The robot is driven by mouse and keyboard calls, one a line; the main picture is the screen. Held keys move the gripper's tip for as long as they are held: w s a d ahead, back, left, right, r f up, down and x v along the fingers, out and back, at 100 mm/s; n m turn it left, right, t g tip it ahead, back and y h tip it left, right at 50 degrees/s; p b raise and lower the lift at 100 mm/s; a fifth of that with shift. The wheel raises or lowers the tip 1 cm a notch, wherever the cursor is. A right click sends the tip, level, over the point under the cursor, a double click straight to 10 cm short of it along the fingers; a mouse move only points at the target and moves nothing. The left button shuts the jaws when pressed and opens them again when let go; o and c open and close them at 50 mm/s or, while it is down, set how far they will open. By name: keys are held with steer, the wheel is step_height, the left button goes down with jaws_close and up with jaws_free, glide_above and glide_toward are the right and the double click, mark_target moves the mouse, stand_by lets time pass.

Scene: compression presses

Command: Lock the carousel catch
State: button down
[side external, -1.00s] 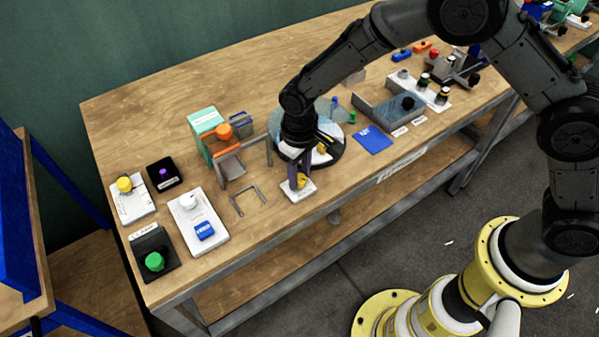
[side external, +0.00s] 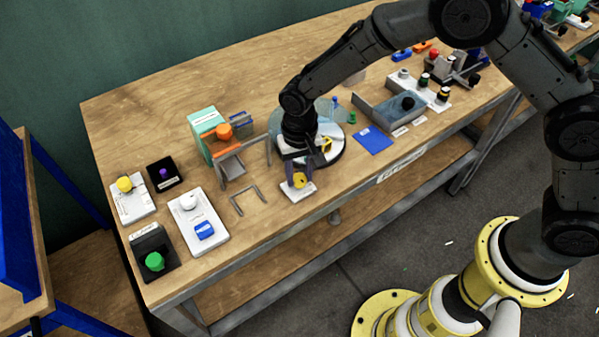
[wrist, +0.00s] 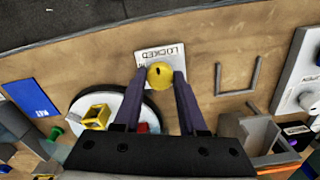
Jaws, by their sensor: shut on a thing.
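The carousel catch is a yellow knob (wrist: 160,75) on a white plate marked LOCKED (wrist: 160,54); the plate also shows in the side external view (side external: 298,194). My gripper (wrist: 158,78) has its two purple fingers on either side of the knob and is shut on it. In the side external view my gripper (side external: 298,178) points down over the plate near the table's front edge. The carousel is a round disc (wrist: 143,112) beside the catch, carrying a yellow block (wrist: 97,116). My wrist hides part of the disc in the side external view.
A grey wire bracket (side external: 249,199) lies left of the catch. A blue mat (side external: 373,140) lies right of the carousel. Switch boxes, one with a green button (side external: 155,261), fill the table's left end.

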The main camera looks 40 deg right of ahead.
mark_target(299, 178)
steer(key=shift+r, duration=0.1)
steer(key=shift+c, duration=2.3)
jaws_free()
step_height(299, 178, up, 14)
